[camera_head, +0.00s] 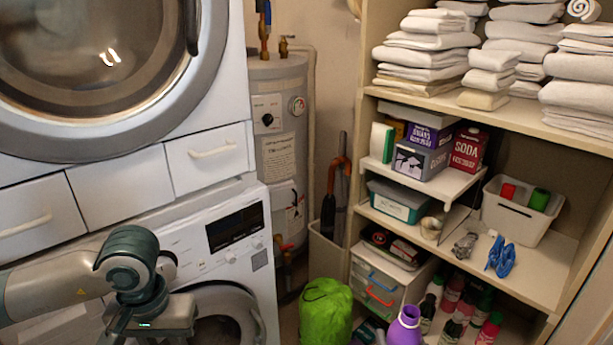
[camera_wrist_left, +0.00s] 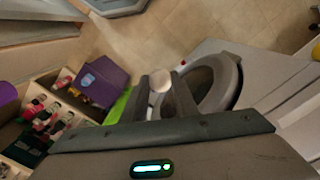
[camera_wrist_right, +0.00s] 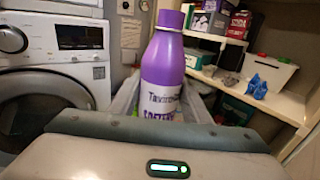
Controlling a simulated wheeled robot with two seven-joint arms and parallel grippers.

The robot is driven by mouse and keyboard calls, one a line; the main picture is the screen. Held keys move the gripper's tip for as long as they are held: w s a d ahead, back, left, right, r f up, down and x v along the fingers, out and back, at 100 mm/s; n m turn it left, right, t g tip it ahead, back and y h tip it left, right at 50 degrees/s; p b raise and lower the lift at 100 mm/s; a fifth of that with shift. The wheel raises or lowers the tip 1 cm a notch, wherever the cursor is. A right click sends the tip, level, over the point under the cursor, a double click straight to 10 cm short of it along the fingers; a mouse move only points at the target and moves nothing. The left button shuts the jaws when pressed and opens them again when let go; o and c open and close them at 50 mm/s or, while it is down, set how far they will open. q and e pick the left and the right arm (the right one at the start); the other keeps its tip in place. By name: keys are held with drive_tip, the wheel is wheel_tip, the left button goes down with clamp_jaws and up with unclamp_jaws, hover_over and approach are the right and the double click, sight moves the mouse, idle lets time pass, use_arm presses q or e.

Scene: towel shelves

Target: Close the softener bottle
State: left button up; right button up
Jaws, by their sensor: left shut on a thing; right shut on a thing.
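The softener bottle (camera_wrist_right: 163,75) is purple with a white label and stands upright between the fingers of my right gripper (camera_wrist_right: 160,100), which is shut on it. Its top also shows at the bottom of the head view (camera_head: 406,327). I cannot tell clearly whether its mouth is open. My left gripper (camera_wrist_left: 165,98) is shut on a small round white thing (camera_wrist_left: 161,80) that looks like a cap. In the head view the left wrist is at lower left, before the washer and apart from the bottle; its fingertips are not clear there.
A washer (camera_head: 228,240) stands behind my left arm. A green bag (camera_head: 325,310) sits on the floor between the washer and the shelf unit (camera_head: 545,265). The shelves hold towels, boxes, a white bin (camera_head: 515,220) and several small bottles. Open air lies between my left wrist and the bottle.

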drive_tip(key=shift+r, duration=0.1)
drive_tip(key=w+a+r, duration=0.6)
drive_tip(key=a+r, duration=0.2)
drive_tip(key=a, duration=0.2)
drive_tip(key=w+a+r, duration=0.5)
drive_tip(key=a+r, duration=0.3)
drive_tip(key=a, duration=0.2)
drive_tip(key=shift+w+a, duration=0.2)
drive_tip(key=shift+w, duration=0.15)
use_arm(q)
drive_tip(key=shift+w, duration=0.1)
drive_tip(key=w+d+r+n, duration=0.3)
drive_tip(key=d+r+n, duration=0.2)
drive_tip(key=r, duration=0.6)
drive_tip(key=w+d+r+n, duration=0.4)
drive_tip(key=d+r, duration=0.4)
drive_tip(key=r, duration=0.4)
drive_tip(key=w+d+r+n, duration=0.4)
drive_tip(key=d+r+n, duration=0.2)
drive_tip(key=r, duration=0.6)
drive_tip(key=shift+w+d+n, duration=0.2)
drive_tip(key=shift+d+n, duration=0.1)
drive_tip(key=shift+d, duration=0.45)
drive_tip(key=shift+f, duration=0.1)
drive_tip(key=shift+f, duration=1.95)
